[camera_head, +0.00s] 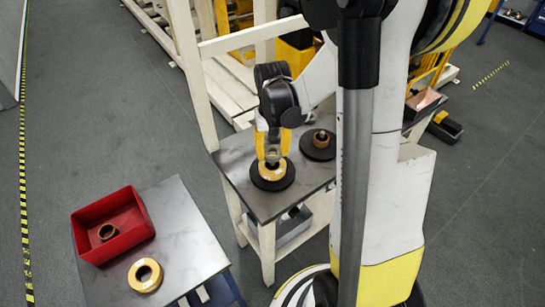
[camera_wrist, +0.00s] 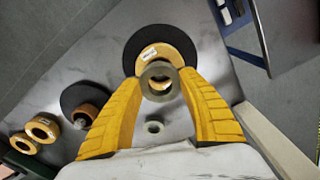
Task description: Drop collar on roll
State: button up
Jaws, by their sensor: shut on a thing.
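My gripper (camera_head: 272,155) is shut on a grey-green collar (camera_wrist: 159,77), with its yellow fingers on either side of the ring. The collar is over a yellow-tan roll (camera_head: 272,170) that lies flat on a black disc (camera_head: 273,183) on the metal table. In the wrist view the roll (camera_wrist: 168,54) shows partly behind the collar, with a white label on its face. The collar looks a little off the roll's centre there. I cannot tell whether the collar touches the roll.
A second black disc (camera_head: 318,154) with a copper-coloured roll (camera_head: 321,139) stands to the right. A red bin (camera_head: 100,247) with a copper ring and a loose yellow roll (camera_head: 145,276) are on the left table.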

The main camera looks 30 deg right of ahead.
aim_at(272, 158)
jog(key=shift+f, duration=0.85)
jog(key=shift+f+b, duration=0.55)
jog(key=shift+b, duration=0.05)
jog(key=shift+f, duration=0.1)
jog(key=o, duration=1.3)
